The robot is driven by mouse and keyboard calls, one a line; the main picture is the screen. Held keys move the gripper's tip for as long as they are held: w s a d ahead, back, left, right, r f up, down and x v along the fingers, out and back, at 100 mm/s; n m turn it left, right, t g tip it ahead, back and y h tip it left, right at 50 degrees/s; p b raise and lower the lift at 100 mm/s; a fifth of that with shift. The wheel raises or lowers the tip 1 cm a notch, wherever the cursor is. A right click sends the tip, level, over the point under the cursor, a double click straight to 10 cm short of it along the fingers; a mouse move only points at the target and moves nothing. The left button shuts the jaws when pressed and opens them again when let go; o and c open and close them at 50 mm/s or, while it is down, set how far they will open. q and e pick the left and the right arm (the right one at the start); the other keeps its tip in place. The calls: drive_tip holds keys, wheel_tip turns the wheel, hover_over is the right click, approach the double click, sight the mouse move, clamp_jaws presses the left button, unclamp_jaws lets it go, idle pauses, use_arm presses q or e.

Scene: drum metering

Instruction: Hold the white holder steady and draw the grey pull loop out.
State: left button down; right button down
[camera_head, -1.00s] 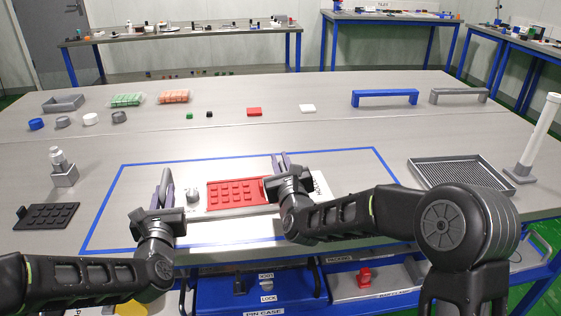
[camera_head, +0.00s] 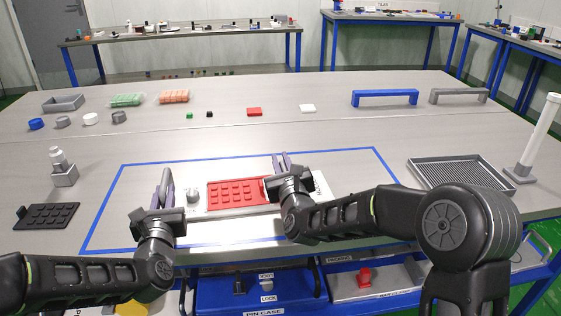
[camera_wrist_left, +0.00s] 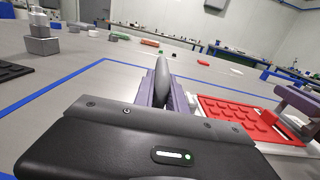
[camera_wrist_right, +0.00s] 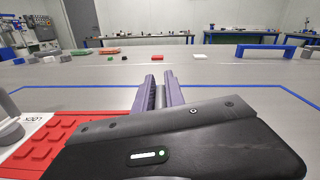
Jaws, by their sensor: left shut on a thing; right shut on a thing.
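A white holder (camera_head: 235,213) lies flat inside the blue outline, with a red studded block (camera_head: 237,195) on it. The red block also shows in both wrist views (camera_wrist_left: 238,118) (camera_wrist_right: 42,140). My left gripper (camera_head: 163,188) is left of the holder, its fingers upright and closed on a dark grey upright piece (camera_wrist_left: 161,80). That piece may be the grey pull loop; its lower part is hidden by my wrist. My right gripper (camera_head: 281,162) is shut at the red block's right end.
A silver knob (camera_head: 193,196) stands between my left gripper and the red block. A black studded plate (camera_head: 47,216) and a metal block (camera_head: 64,172) lie at left. A mesh tray (camera_head: 458,175) and a white post (camera_head: 538,135) stand at right.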

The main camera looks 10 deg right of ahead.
use_arm(q)
drive_tip(key=shift+a, duration=0.1)
use_arm(e)
drive_tip(key=d, duration=0.7)
drive_tip(key=shift+d, duration=0.35)
use_arm(q)
drive_tip(key=shift+a, duration=0.1)
use_arm(e)
drive_tip(key=c, duration=1.5)
unclamp_jaws()
drive_tip(key=shift+o, duration=0.2)
drive_tip(key=shift+a, duration=0.1)
drive_tip(key=shift+s, duration=0.45)
drive_tip(key=s, duration=1.1)
drive_tip(key=shift+s, duration=0.1)
use_arm(q)
drive_tip(key=shift+d, duration=0.2)
